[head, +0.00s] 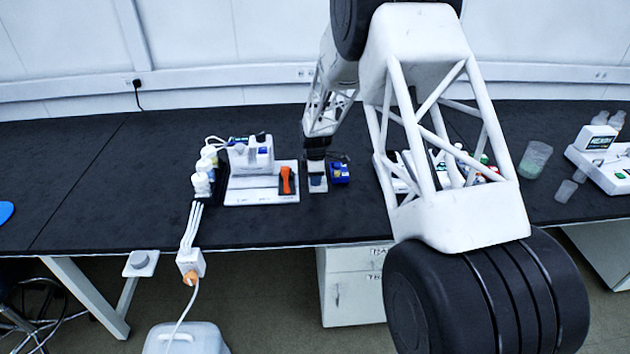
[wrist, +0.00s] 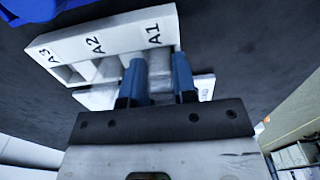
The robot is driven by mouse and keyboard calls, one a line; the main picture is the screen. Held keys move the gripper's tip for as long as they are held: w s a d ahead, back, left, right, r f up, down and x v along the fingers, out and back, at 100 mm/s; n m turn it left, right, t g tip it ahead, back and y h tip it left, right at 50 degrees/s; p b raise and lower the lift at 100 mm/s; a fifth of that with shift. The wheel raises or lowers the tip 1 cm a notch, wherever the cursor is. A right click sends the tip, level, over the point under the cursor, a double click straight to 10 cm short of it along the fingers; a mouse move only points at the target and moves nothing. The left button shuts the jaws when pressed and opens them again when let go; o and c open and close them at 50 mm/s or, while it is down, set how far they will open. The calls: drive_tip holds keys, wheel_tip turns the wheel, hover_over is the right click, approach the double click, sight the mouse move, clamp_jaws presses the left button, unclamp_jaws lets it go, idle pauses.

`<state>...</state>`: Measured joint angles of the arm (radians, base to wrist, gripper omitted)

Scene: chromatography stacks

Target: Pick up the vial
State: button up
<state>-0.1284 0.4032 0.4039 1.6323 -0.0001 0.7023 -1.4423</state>
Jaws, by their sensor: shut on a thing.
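My gripper (wrist: 158,78) has two blue fingers, closed on a clear, greyish vial (wrist: 160,62) in the wrist view. The vial is at the end of a white rack (wrist: 122,35) by the A1 label, and the fingers hide part of it. I cannot tell whether the vial is still seated in its slot or clear of it. In the head view my gripper (head: 317,182) points down, low over the black bench between a white device and a small blue object; the vial cannot be made out there.
The white device (head: 240,188) with an orange switch stands left of my gripper. The small blue object (head: 340,173) is close on the right. Bottles and a beaker (head: 534,160) stand right. The left bench is mostly clear.

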drive_tip(key=shift+r, duration=0.15)
drive_tip(key=shift+r, duration=1.5)
drive_tip(key=shift+s+r, duration=0.2)
drive_tip(key=shift+s, duration=0.15)
drive_tip(key=s+d+r, duration=0.1)
drive_tip(key=s+d, duration=0.1)
drive_tip(key=s, duration=1.3)
drive_tip(key=shift+r, duration=0.15)
drive_tip(key=shift+s, duration=0.1)
